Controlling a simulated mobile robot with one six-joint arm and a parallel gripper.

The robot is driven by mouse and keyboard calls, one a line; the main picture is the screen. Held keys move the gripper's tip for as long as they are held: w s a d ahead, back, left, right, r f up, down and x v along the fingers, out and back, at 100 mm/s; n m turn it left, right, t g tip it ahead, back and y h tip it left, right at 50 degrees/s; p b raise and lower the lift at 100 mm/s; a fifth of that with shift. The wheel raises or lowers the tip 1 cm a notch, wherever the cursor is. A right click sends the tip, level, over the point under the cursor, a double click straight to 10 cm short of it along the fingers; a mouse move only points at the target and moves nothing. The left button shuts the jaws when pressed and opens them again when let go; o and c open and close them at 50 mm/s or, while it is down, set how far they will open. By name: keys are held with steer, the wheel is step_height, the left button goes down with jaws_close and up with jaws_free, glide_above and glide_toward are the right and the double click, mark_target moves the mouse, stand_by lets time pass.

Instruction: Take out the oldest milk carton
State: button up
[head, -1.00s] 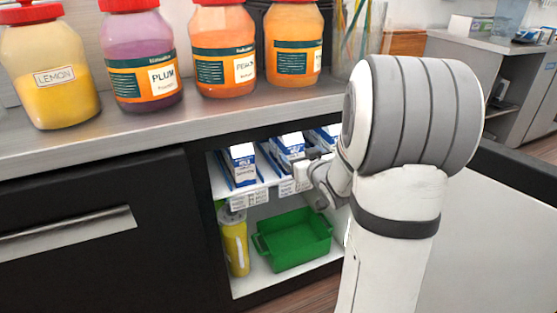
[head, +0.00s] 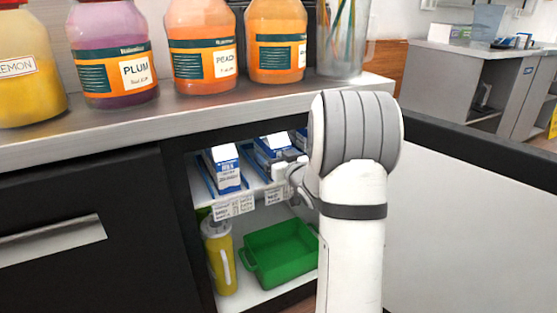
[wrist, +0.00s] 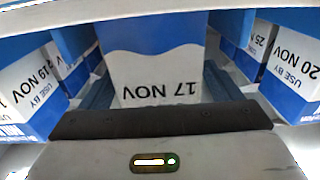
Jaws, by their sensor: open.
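In the head view the left carton (head: 223,167) is clear, the middle carton (head: 268,150) is partly behind my gripper (head: 288,172), and a right one (head: 301,137) is mostly hidden by my arm. In the wrist view the carton straight ahead (wrist: 155,70) reads 17 NOV, upside down. The left carton (wrist: 32,92) reads 19 NOV and the right carton (wrist: 295,70) reads 20 NOV. My gripper is open, in front of the 17 NOV carton; contact cannot be told.
Below the shelf (head: 235,206) are a yellow bottle (head: 221,262) and a green bin (head: 280,252). Several jars, including the plum jar (head: 112,65), stand on the counter (head: 120,122) above. The white cabinet door (head: 460,220) stands open at right. More cartons sit behind the front ones.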

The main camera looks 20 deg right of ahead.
steer(key=shift+c, duration=0.6)
steer(key=c, duration=1.3)
